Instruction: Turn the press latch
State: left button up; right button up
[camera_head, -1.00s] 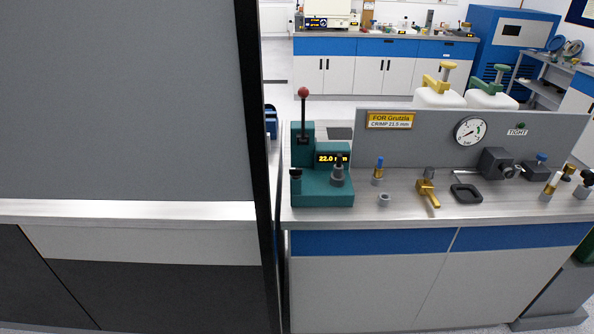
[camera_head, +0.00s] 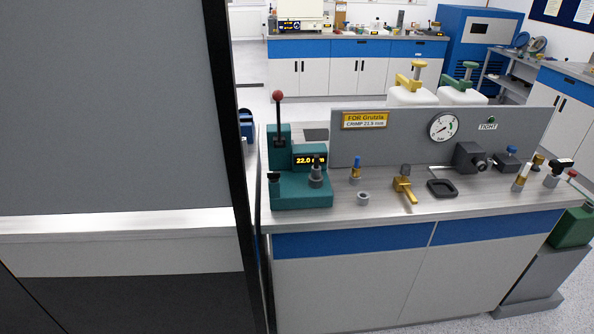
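The teal press (camera_head: 302,200) stands at the left end of the bench on the right. An upright lever with a red ball knob (camera_head: 277,96) rises at its back left. Its display (camera_head: 311,160) reads 22.0 mm. A small black-topped part (camera_head: 273,180) sits at the front left of the press, and a dark grey knobbed post (camera_head: 317,172) stands at its front right. I cannot tell which part is the latch. Neither of my grippers is in view.
A tall grey panel with a black edge (camera_head: 230,170) fills the left. Open floor lies behind the bench.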

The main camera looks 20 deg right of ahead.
aim_at(273, 177)
jog(key=i+l+u, duration=0.15)
jog(key=l, duration=0.4)
jog(key=i+l+u, duration=0.15)
jog(key=l, duration=0.35)
jog(key=i+l+u, duration=0.1)
jog(key=l, duration=0.45)
jog(key=i+l+u, duration=0.15)
jog(key=l, duration=0.45)
